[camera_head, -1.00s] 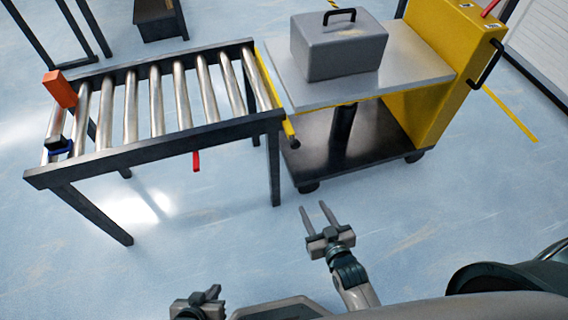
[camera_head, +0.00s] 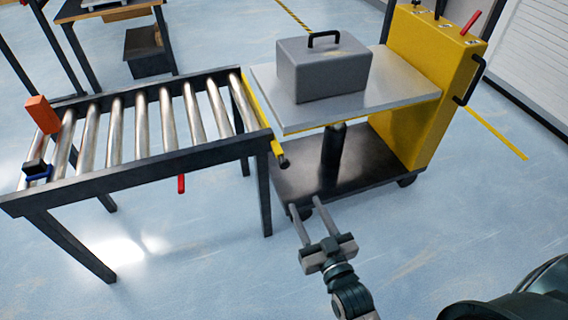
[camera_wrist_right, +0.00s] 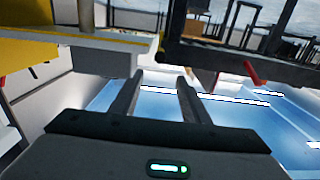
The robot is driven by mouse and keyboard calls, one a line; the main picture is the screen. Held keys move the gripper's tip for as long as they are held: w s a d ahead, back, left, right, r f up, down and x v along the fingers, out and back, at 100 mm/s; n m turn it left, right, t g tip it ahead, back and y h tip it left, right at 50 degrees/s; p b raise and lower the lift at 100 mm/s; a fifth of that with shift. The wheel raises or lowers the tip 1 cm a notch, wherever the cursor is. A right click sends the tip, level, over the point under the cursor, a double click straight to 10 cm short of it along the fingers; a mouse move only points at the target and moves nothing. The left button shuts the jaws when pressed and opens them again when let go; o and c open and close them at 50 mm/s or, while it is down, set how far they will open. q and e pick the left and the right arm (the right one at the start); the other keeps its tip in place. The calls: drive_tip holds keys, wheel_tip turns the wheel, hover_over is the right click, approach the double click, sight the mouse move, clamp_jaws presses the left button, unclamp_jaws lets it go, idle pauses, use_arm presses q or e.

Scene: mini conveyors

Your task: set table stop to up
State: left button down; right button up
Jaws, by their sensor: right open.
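The roller table (camera_head: 130,177) stands at the left with a dark frame and several metal rollers. A yellow bar (camera_head: 256,106) with a dark knob (camera_head: 283,161) runs along its right end, beside the cart; I cannot tell for certain whether this is the table stop. A red lever (camera_head: 181,184) hangs below the front rail; a red piece also shows under a dark frame in the right wrist view (camera_wrist_right: 254,74). My right gripper (camera_head: 306,206) is open and empty, in front of the cart, apart from the table. Its fingers also show in the right wrist view (camera_wrist_right: 159,78). My left gripper is out of view.
A yellow-backed cart (camera_head: 408,85) carries a grey case (camera_head: 322,72) on its grey top (camera_head: 408,83), close to the roller table's right end. An orange block (camera_head: 42,114) stands at the table's left end. Floor in front of the table is clear.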

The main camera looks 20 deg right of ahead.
sight(285, 165)
drive_tip(key=w, duration=0.5)
drive_tip(key=w+b, duration=0.1)
drive_tip(key=w, duration=1)
drive_tip(key=shift+a+b, duration=0.25)
drive_tip(key=shift+b, duration=0.05)
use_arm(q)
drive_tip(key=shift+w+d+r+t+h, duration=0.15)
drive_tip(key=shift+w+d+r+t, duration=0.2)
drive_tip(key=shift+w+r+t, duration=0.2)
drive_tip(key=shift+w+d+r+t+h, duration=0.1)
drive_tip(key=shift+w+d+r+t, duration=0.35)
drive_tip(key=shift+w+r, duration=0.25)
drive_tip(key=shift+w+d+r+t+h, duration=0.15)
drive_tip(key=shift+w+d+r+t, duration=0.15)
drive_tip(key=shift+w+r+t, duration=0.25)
use_arm(e)
drive_tip(key=shift+w, duration=0.5)
clamp_jaws()
